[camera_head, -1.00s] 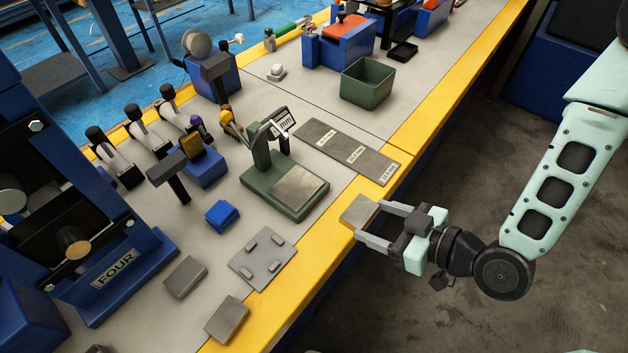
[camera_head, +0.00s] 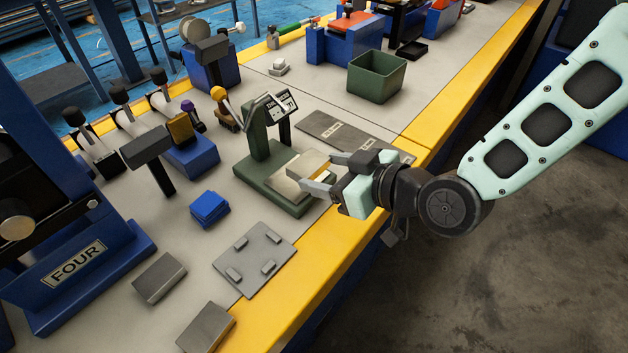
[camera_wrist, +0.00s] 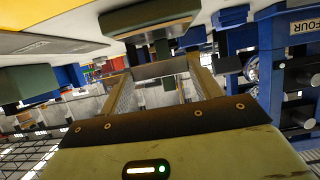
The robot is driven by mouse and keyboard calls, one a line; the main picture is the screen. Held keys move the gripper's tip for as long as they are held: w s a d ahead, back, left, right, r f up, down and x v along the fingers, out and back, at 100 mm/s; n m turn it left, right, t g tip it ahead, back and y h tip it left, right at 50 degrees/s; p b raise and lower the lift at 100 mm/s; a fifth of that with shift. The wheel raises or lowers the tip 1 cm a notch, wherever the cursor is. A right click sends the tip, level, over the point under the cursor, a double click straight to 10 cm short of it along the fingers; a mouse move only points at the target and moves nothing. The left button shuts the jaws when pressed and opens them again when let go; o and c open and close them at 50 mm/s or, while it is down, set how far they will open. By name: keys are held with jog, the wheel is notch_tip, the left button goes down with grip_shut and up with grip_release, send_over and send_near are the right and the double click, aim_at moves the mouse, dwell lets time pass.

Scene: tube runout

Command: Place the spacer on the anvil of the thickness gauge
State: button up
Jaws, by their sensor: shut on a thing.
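The grey square spacer (camera_head: 309,164) is between the fingertips of my gripper (camera_head: 323,174), which is shut on it. It also shows in the wrist view (camera_wrist: 160,70), level across the two fingers. The thickness gauge (camera_head: 257,150) is a green stand with a display and a flat base. Its metal anvil plate (camera_head: 283,187) is partly hidden behind the spacer and fingers. The spacer overlaps the anvil in the head view and seems to be over it. I cannot tell whether they touch. The gauge's base shows beyond the spacer in the wrist view (camera_wrist: 150,18).
A pegged grey plate (camera_head: 254,262), two loose steel blocks (camera_head: 160,278) (camera_head: 206,329) and a blue block (camera_head: 209,208) lie to the left. A labelled grey strip (camera_head: 335,130) lies beyond my gripper. A green bin (camera_head: 377,80) stands farther back. The yellow bench edge (camera_head: 330,245) runs below my gripper.

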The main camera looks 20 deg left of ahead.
aim_at(310, 163)
jog(key=a, duration=0.1)
jog(key=w+a, duration=0.1)
jog(key=a, duration=0.1)
jog(key=shift+w, duration=0.1)
jog(key=shift+f+b, duration=0.3)
jog(key=shift+f, duration=1.4)
jog(key=shift+f, duration=0.1)
jog(key=o, duration=1.3)
